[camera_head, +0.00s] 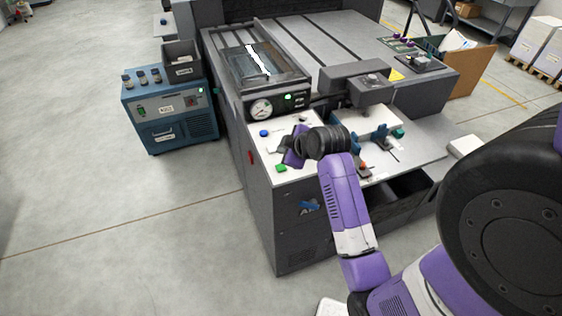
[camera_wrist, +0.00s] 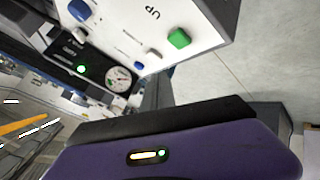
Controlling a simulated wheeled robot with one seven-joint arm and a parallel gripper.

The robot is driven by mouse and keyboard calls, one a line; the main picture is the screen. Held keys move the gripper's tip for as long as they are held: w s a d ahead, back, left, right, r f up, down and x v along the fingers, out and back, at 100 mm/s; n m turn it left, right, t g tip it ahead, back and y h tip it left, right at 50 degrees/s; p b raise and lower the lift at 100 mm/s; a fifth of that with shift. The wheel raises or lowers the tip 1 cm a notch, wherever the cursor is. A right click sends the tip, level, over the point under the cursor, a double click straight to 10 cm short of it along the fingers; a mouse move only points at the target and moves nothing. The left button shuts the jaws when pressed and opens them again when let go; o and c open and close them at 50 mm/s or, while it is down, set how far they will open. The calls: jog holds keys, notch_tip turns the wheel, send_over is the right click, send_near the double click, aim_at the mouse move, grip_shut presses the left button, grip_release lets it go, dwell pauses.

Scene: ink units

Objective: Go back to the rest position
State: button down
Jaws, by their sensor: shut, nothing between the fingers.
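My gripper (camera_head: 287,147) is over the white panel (camera_head: 277,170) at the front left of the machine (camera_head: 299,236) in the head view. It is shut and holds nothing. Its purple body with a small lit display fills the lower part of the wrist view. The wrist view also shows the white panel (camera_wrist: 150,28) with a green button (camera_wrist: 179,38) and a blue button (camera_wrist: 79,10). I cannot tell how far the gripper is from the panel.
A round gauge (camera_head: 261,109) and a raised grey unit (camera_head: 354,79) stand behind my gripper. A blue cabinet (camera_head: 172,112) with a dark bin (camera_head: 181,63) on top is at the left. A cardboard box (camera_head: 470,68) is at the right. The floor at front left is clear.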

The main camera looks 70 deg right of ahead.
jog(key=shift+r, duration=0.2)
dwell(0.5)
jog(key=shift+d+r, duration=0.1)
jog(key=shift+r, duration=0.05)
notch_tip(320, 180, up, 6)
jog(key=w+d+m+t+h, duration=0.1)
jog(key=d+m+t+h, duration=0.1)
jog(key=m+h, duration=0.2)
jog(key=s+a+m+t+y+b, duration=0.1)
jog(key=a+t+b, duration=0.15)
jog(key=a, duration=0.75)
jog(key=s+a+t+b, duration=0.1)
jog(key=a+t, duration=0.2)
jog(key=a, duration=0.7)
jog(key=s+a+f+n+y+b, duration=0.1)
jog(key=s+a+f+y+b, duration=0.1)
jog(key=s+a+y, duration=0.2)
jog(key=s+a+f+n+y+b, duration=0.1)
jog(key=s+a+f+n+y, duration=0.1)
jog(key=s+a, duration=0.9)
jog(key=a+f+y, duration=0.1)
jog(key=a+y, duration=0.1)
jog(key=a, duration=0.3)
jog(key=shift+a+n+y+b, duration=0.3)
jog(key=shift+a+b, duration=0.05)
